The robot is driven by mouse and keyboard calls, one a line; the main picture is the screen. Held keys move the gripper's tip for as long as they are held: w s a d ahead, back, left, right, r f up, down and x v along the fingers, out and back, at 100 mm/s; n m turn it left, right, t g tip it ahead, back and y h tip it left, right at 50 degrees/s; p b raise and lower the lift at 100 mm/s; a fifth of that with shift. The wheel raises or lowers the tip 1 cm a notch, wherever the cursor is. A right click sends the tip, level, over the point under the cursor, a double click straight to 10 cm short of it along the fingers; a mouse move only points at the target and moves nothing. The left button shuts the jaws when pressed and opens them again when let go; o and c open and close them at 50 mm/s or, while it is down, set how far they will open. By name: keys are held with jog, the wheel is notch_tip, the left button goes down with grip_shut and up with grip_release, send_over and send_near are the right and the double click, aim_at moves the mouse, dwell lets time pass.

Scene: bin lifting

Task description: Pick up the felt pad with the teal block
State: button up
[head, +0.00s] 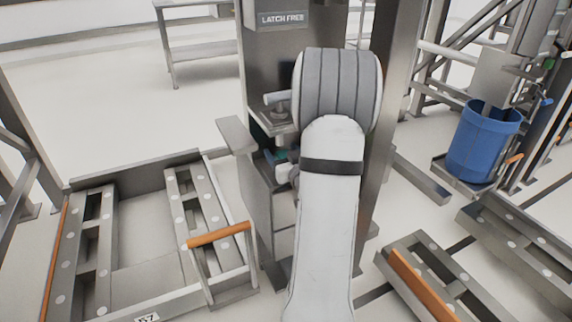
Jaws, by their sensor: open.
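A small teal patch (281,156), which looks like the teal block, shows in a recess at the front of the grey column, just left of my arm. Most of it is hidden by my arm and by pale parts beside it. I cannot make out the felt pad. My white arm rises through the middle of the view to a grey ribbed joint and covers what lies behind it. I cannot make out my gripper's fingers, and their place relative to the teal patch does not show.
The grey column (262,55) carries a "LATCH FREE" sign (283,18). A low metal frame with an orange handle (219,235) lies at left, and another with an orange bar (421,284) at right. A blue bin (484,141) stands at right.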

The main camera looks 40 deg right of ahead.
jog(key=c, duration=1.1)
jog(key=shift+r, duration=0.15)
